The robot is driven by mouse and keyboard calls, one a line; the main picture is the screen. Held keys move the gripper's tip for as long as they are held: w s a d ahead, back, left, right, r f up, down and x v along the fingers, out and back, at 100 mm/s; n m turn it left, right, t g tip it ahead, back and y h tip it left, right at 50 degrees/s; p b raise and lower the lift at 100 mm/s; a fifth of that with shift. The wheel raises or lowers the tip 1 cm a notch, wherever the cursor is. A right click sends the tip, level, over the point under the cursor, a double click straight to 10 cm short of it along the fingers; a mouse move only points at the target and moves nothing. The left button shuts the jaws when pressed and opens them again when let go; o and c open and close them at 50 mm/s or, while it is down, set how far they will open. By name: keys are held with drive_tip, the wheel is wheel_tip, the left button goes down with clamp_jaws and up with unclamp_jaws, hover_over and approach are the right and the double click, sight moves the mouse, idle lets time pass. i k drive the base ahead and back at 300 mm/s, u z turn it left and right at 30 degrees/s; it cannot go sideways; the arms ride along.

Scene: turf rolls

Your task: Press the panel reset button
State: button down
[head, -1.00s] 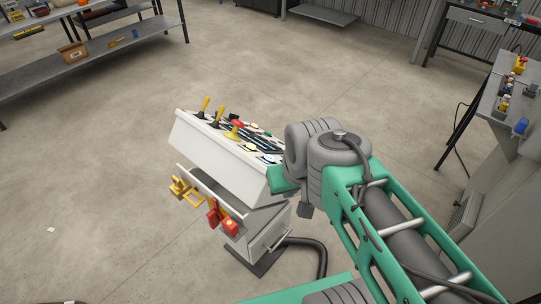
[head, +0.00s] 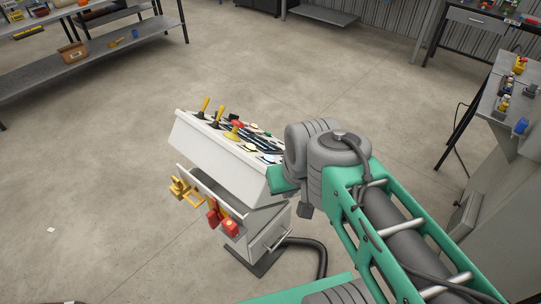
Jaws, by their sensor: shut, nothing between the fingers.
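A white control console (head: 222,165) stands on the floor in the middle of the head view, its sloped panel (head: 262,141) facing up. The panel carries black-and-yellow levers (head: 207,106), a red-topped yellow control (head: 237,127) and small round buttons. I cannot tell which one is the reset button. My green and grey arm reaches in from the lower right, and its grey joints cover the panel's right end. My gripper does not show; the arm hides that area.
Yellow padlock-like pieces (head: 184,189) and red ones (head: 222,219) hang on the console's front. A black hose (head: 321,256) runs from its base. Shelving (head: 95,62) stands at upper left, a grey bench (head: 510,85) at right.

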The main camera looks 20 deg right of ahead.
sight(269, 158)
drive_tip(key=u, duration=3.15)
drive_tip(key=k, duration=0.65)
drive_tip(key=z, duration=1.45)
